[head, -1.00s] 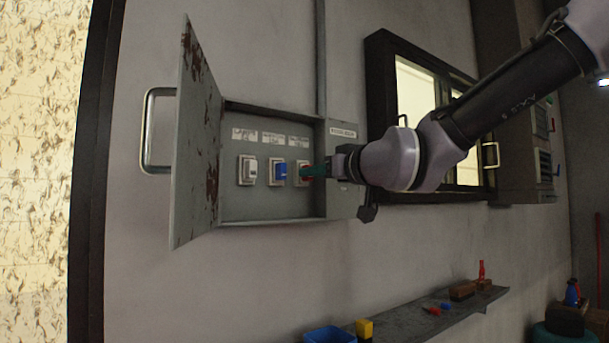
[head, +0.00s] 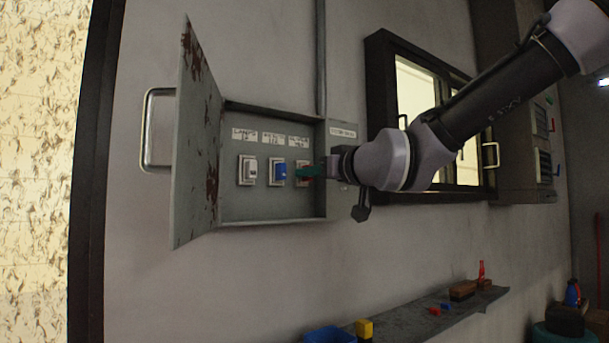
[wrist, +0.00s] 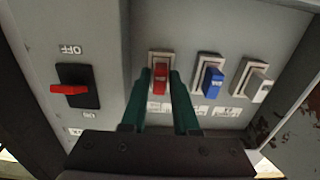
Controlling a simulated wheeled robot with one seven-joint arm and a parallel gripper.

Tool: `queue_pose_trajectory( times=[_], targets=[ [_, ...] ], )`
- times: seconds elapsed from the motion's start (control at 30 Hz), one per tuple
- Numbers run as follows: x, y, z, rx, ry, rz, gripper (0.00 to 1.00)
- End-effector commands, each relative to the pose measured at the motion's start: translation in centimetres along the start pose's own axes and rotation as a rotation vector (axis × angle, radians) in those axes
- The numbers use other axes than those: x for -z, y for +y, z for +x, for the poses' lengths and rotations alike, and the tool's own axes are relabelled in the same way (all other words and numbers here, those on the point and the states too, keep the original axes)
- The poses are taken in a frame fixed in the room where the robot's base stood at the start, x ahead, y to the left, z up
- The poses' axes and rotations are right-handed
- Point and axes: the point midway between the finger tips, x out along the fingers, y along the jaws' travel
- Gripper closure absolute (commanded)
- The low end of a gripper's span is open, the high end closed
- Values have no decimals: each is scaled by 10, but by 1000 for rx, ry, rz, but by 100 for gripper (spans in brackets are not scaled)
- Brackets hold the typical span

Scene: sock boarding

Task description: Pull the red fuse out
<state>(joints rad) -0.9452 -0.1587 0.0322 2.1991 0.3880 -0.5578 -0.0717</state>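The red fuse (wrist: 160,82) sits in its white holder inside the grey fuse box (head: 268,206). In the wrist view, my gripper (wrist: 160,76) has one green finger on each side of the red fuse, with narrow gaps to it. The gripper is open around the fuse. In the head view, my gripper (head: 299,172) reaches in from the right, and its green fingers mostly hide the red fuse. A blue fuse (wrist: 212,82) and a white fuse (wrist: 256,86) sit in the neighbouring holders.
The box door (head: 196,140) stands open on the left. A red lever switch (wrist: 70,89) on a black plate is beside the fuse row, near an OFF label. A window (head: 380,80) is to the right. Below is a shelf (head: 405,322) with small items.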

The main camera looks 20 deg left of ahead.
Motion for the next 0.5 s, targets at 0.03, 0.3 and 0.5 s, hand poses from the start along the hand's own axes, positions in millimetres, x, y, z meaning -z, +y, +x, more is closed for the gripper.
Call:
queue_pose_trajectory(
  times=[0.03, 0.3, 0.5],
  targets=[
    [0, 1, -1, -1, 0, 0, 71],
    [0, 0, -2, 0, 0, 0, 71],
    [0, 0, -2, 0, 0, 0, 100]
  ],
)
